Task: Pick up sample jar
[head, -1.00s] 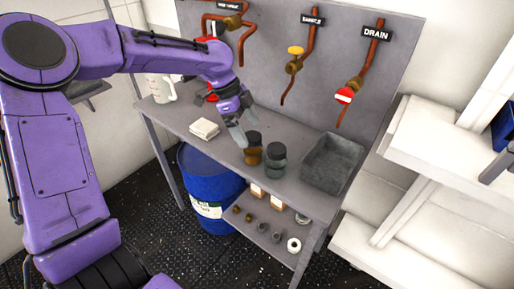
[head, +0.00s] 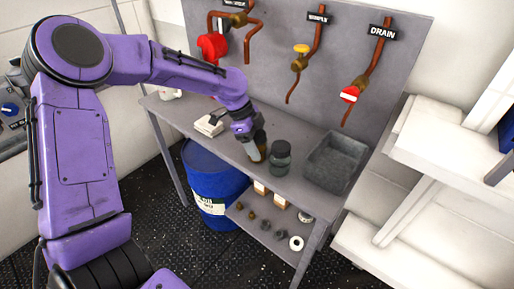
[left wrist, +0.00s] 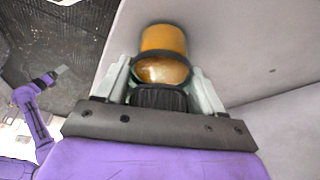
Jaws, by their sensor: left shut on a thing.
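An amber jar with a black lid (head: 260,141) stands on the grey bench, partly hidden behind my left gripper (head: 252,150). In the left wrist view the amber jar (left wrist: 163,42) sits between the two pale fingers of my left gripper (left wrist: 163,85), which is shut on it, its black lid towards the palm. I cannot tell whether the jar's base touches the bench. A second, dark grey-green jar (head: 280,158) stands just right of it. A small purple arm at the left of the wrist view ends in my right gripper (left wrist: 55,76), too small to read.
The grey bench (head: 225,150) carries a white stack (head: 208,124) at left and an open grey tray (head: 336,162) at right. Valves and pipes line the back panel (head: 270,80). A blue drum (head: 212,177) stands below, beside a lower shelf with small parts.

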